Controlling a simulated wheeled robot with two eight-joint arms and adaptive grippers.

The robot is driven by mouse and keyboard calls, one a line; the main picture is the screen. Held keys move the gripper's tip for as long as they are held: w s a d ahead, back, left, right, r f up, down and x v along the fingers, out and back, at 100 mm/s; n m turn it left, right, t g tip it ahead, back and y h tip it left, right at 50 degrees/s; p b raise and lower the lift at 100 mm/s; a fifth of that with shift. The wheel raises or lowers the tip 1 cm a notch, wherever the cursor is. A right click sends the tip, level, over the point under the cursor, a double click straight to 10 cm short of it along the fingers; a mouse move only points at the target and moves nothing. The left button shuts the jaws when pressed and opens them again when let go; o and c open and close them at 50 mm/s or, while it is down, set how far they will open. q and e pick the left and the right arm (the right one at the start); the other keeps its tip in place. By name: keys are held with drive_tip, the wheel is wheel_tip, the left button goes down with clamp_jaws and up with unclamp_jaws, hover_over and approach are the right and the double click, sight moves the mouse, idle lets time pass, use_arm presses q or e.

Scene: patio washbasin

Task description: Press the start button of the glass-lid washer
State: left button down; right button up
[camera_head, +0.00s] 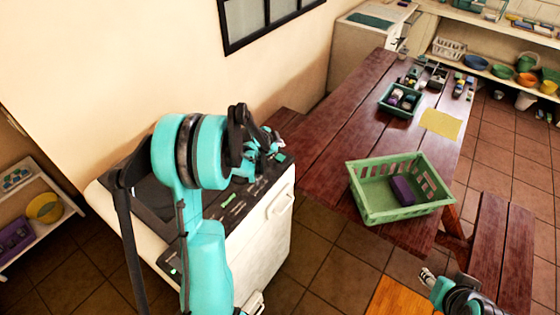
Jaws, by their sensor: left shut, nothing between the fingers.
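The washer (266,253) is a white box with a dark top, standing against the wall at the left. Its dark control panel (240,207) runs along the top near the front edge and carries small green and pale marks. I cannot tell which mark is the start button. My left arm hides much of the lid. My left gripper (274,156) is shut and empty, over the far right part of the washer's top. Whether it touches the panel I cannot tell. My right arm shows at the bottom right, with its gripper (429,277) only partly visible and unclear.
A dark red plank table (335,130) stands right of the washer. It holds a green basket (362,192) with a purple item, a small green tray (385,108) and a yellow cloth (441,123). A bench (503,240) stands at the right. A white shelf (40,200) is at the left.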

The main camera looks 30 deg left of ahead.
sight(279, 158)
use_arm(q)
drive_tip(key=shift+f+b, duration=1.45)
drive_tip(key=shift+f, duration=0.7)
drive_tip(key=shift+f, duration=0.1)
drive_tip(key=shift+f+b, duration=0.3)
drive_tip(key=shift+b, duration=0.2)
drive_tip(key=shift+f+b, duration=0.5)
drive_tip(key=shift+b, duration=0.05)
drive_tip(key=shift+r, duration=0.2)
idle(0.6)
drive_tip(key=shift+r+p, duration=0.6)
drive_tip(key=shift+r, duration=0.2)
